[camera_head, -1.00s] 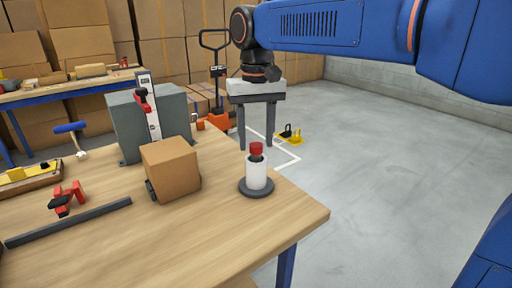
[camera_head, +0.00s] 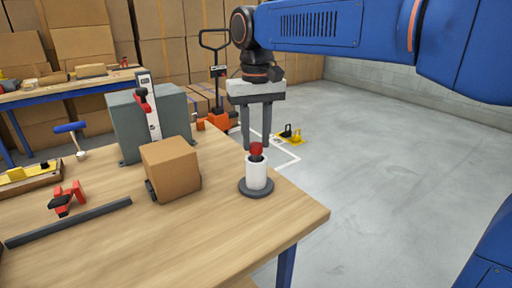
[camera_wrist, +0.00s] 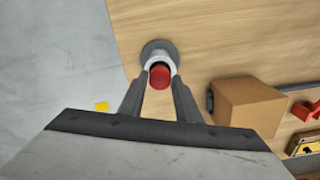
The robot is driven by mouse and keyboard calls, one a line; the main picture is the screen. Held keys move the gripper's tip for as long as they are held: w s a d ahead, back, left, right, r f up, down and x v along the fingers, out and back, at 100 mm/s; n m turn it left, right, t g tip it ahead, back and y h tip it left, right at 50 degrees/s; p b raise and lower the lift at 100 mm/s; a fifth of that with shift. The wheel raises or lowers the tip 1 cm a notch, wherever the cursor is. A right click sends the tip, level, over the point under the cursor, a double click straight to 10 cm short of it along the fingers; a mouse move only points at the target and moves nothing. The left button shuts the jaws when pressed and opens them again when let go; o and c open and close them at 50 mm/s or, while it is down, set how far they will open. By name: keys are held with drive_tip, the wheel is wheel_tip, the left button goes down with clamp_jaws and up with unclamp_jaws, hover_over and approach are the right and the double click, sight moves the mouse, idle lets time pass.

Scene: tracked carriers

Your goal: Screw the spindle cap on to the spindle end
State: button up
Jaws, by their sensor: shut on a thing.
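My gripper (camera_head: 257,148) points down from above. Its two grey fingers are shut on the cap, one on each side. The cap hides the spindle end, and I cannot see the thread.
A cardboard box (camera_head: 171,168) stands left of the spindle, with a grey block (camera_head: 120,125) behind it. A red clamp (camera_head: 67,199) and a dark bar (camera_head: 70,222) lie further left. The wooden table (camera_head: 185,240) is clear in front.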

drive_tip(key=m, duration=0.3)
drive_tip(key=shift+m, duration=0.4)
drive_tip(key=m, duration=0.3)
drive_tip(key=shift+m, duration=1.2)
drive_tip(key=shift+m, duration=1)
drive_tip(key=m, duration=0.7)
drive_tip(key=shift+m, duration=0.4)
